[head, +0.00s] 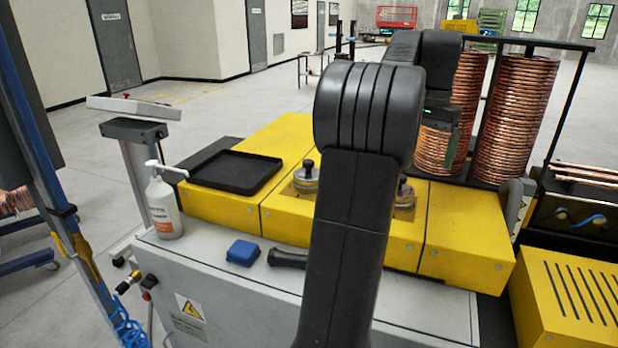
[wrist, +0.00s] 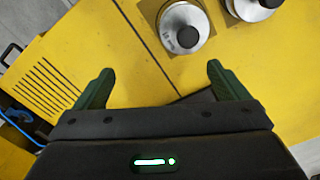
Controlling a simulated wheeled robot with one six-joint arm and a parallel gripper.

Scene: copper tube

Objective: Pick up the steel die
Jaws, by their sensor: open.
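Two round steel pieces with dark knobs, either of which could be the steel die, sit on the yellow machine top. In the head view one steel piece (head: 306,175) is left of my arm, and the other steel piece (head: 404,198) is partly hidden by the arm. The wrist view shows a nearer steel piece (wrist: 184,18) and a second steel piece (wrist: 252,9) cut off by the top edge. My gripper (wrist: 159,73) is open, with nothing between its green fingers; both pieces lie beyond the fingertips. In the head view my arm hides most of the gripper.
Tall copper coils (head: 513,120) stand behind the machine at right. A black tray (head: 235,171) lies on the yellow top at left. A white pump bottle (head: 163,205), a blue block (head: 242,252) and a black handle-like object (head: 287,259) are on the grey front surface.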

